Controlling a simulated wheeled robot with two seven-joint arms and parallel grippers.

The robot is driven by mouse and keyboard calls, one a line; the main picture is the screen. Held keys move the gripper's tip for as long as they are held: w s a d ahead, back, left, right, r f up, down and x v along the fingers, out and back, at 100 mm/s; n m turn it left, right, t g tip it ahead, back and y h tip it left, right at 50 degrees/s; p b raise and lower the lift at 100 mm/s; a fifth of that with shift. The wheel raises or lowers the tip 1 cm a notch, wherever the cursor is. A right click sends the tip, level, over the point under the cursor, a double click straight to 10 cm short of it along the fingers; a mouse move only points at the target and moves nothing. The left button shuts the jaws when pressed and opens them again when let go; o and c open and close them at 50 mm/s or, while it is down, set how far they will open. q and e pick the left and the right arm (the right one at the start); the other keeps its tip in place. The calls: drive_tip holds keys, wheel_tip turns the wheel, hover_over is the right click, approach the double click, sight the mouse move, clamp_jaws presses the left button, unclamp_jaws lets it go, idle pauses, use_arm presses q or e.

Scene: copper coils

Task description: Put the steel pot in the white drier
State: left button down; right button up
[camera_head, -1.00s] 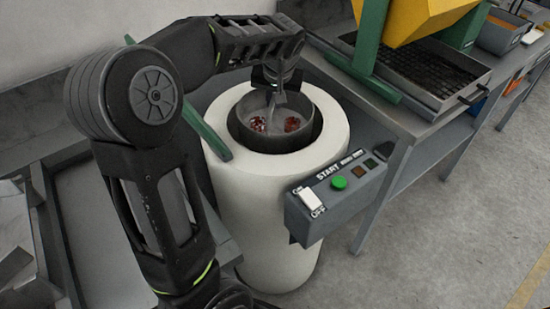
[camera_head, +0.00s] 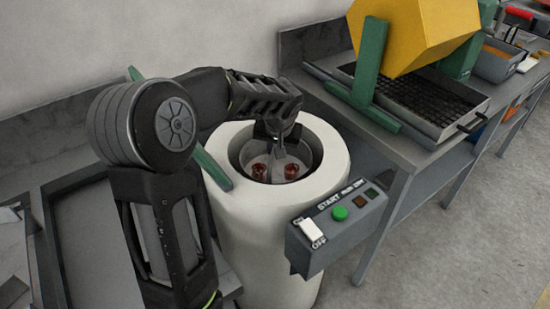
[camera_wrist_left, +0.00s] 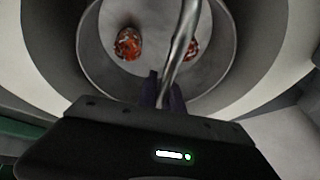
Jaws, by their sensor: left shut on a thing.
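The white drier (camera_head: 262,240) is a round upright drum with an open top. The steel pot (camera_head: 276,168) is inside the drier's opening, its rim at or below the drier's top. Two reddish copper coils (camera_head: 291,171) lie in the pot. My left gripper (camera_head: 279,137) is over the opening, shut on the pot's thin steel handle (camera_wrist_left: 181,45), which arches over the pot. In the left wrist view the pot (camera_wrist_left: 103,70) lies beyond the fingers with the coils on its floor. Whether the pot touches the drier's bottom is hidden.
A grey control box (camera_head: 338,222) with a green START button and a white switch is fixed to the drier's front. A grey bench (camera_head: 405,150) with a yellow hopper (camera_head: 410,30) and grate tray stands right. A green bar (camera_head: 210,169) lies near the drier's left edge.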

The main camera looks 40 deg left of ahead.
sight(276, 174)
use_arm(q)
drive_tip(key=shift+f, duration=1.7)
drive_tip(key=shift+f, duration=0.15)
drive_tip(key=c, duration=1.5)
unclamp_jaws()
drive_tip(key=shift+d+r, duration=0.1)
drive_tip(key=shift+r, duration=0.25)
drive_tip(key=v, duration=1.1)
drive_tip(key=shift+s+r, duration=0.15)
drive_tip(key=shift+r, duration=0.1)
